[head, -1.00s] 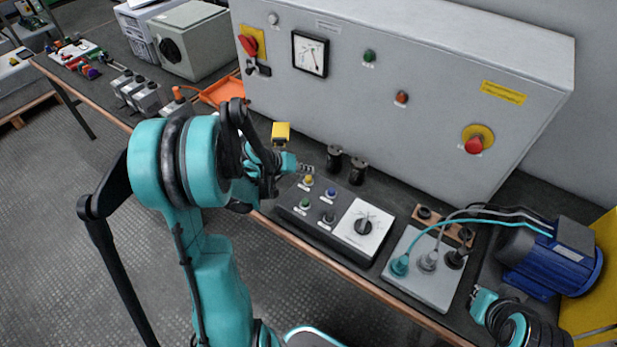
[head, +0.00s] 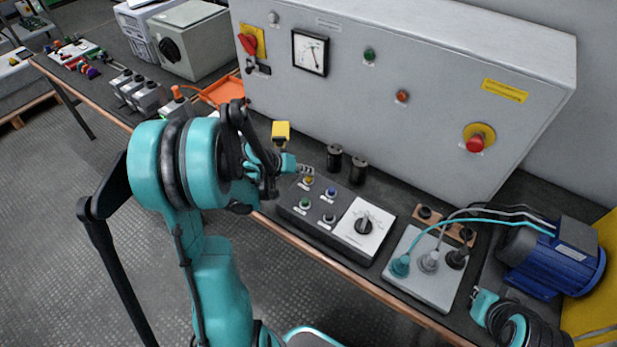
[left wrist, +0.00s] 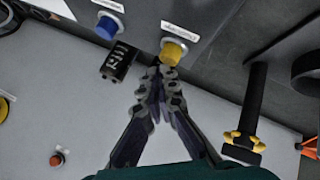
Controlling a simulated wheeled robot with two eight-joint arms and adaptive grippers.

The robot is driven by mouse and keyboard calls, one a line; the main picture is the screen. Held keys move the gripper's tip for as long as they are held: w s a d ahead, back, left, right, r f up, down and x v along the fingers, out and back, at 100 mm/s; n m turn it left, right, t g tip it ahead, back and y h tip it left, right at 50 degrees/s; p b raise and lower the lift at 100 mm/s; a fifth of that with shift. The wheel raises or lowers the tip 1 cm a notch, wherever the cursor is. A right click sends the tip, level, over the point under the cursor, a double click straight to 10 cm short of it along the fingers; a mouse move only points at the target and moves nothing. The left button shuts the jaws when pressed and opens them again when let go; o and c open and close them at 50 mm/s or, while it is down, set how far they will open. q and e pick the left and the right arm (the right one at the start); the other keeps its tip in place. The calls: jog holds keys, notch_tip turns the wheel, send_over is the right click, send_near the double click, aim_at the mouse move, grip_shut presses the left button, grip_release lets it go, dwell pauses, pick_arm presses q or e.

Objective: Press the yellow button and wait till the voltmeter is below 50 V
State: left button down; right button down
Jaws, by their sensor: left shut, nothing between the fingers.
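The yellow button (head: 308,180) is on the dark control box (head: 293,213), beside a blue button (head: 331,192). My left gripper (head: 306,169) is shut and empty, its fingertips right at the yellow button. In the left wrist view, the closed fingertips (left wrist: 165,72) point at the yellow button (left wrist: 173,50) and are touching it or very close; I cannot tell which. The voltmeter (head: 310,53) is on the grey cabinet front; its needle shows but its figures are too small to read. Part of my right arm is at the lower right, its finger state unclear.
Green (head: 305,203) and grey (head: 328,217) buttons and a rotary dial (head: 364,226) share the control box. Two black cylinders (head: 334,158) stand behind it. A socket plate with cables (head: 425,284) and a blue motor (head: 548,262) are to the right.

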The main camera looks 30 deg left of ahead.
aim_at(306, 178)
pick_arm(q)
jog(key=shift+f+b, duration=0.55)
jog(key=shift+f, duration=0.35)
dwell(0.8)
dwell(0.4)
jog(key=shift+r+p, duration=1.05)
jog(key=shift+r, duration=0.3)
notch_tip(306, 178, up, 5)
jog(key=p, duration=0.4)
jog(key=shift+r, duration=0.1)
